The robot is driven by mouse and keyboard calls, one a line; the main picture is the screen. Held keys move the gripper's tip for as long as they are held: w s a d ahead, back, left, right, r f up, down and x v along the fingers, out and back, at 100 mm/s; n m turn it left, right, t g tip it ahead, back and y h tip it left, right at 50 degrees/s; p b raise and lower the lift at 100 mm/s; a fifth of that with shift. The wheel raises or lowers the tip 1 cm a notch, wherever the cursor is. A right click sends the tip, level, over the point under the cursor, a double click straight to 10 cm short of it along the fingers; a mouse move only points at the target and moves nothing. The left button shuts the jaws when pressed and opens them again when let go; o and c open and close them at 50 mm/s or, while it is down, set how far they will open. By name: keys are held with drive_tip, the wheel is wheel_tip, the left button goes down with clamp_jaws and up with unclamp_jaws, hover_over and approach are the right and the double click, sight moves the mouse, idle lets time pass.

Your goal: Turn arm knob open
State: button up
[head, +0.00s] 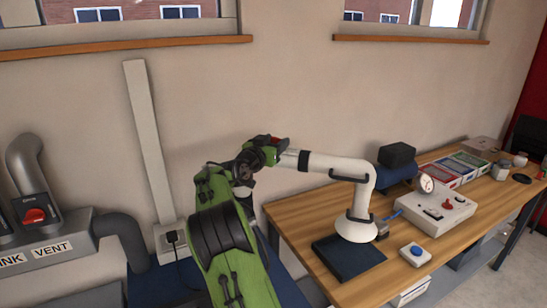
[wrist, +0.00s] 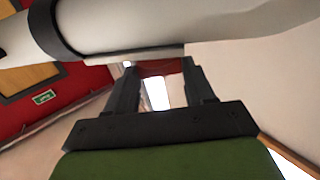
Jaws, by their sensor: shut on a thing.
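The white extraction arm (head: 330,163) rises from its round base (head: 357,228) on the workbench and reaches left. Its red knob (head: 279,141) shows at the left end of the tube, beside dark end parts. My gripper (head: 272,147) is at that end, with its fingers shut on the knob. In the wrist view, the two dark fingers of my gripper (wrist: 160,72) stand either side of the red knob (wrist: 160,66), right under the white tube (wrist: 140,22). The fingers hide part of the knob, and its turn angle cannot be read.
The wooden workbench (head: 300,236) holds a dark mat (head: 347,257), a white control box (head: 440,211) and a blue-button box (head: 415,254). A grey vent unit (head: 60,245) with a red switch stands at left. Bare wall lies behind my arm.

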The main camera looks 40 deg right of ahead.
drive_tip(key=shift+s+f+n+t+y+b, duration=0.25)
drive_tip(key=shift+n+t+y+b, duration=0.25)
drive_tip(key=shift+t+b, duration=0.5)
drive_tip(key=shift+r+n+t+b, duration=0.2)
drive_tip(key=shift+n+t+b, duration=0.2)
drive_tip(key=shift+n+b, duration=0.1)
drive_tip(key=shift+w, duration=0.1)
drive_tip(key=o, duration=1)
drive_tip(key=shift+o, duration=0.2)
drive_tip(key=b+v, duration=0.2)
drive_tip(key=v, duration=1.3)
drive_tip(key=shift+s+a+r+b, duration=0.2)
drive_tip(key=shift+s+a+b, duration=0.1)
drive_tip(key=shift+s+b, duration=0.1)
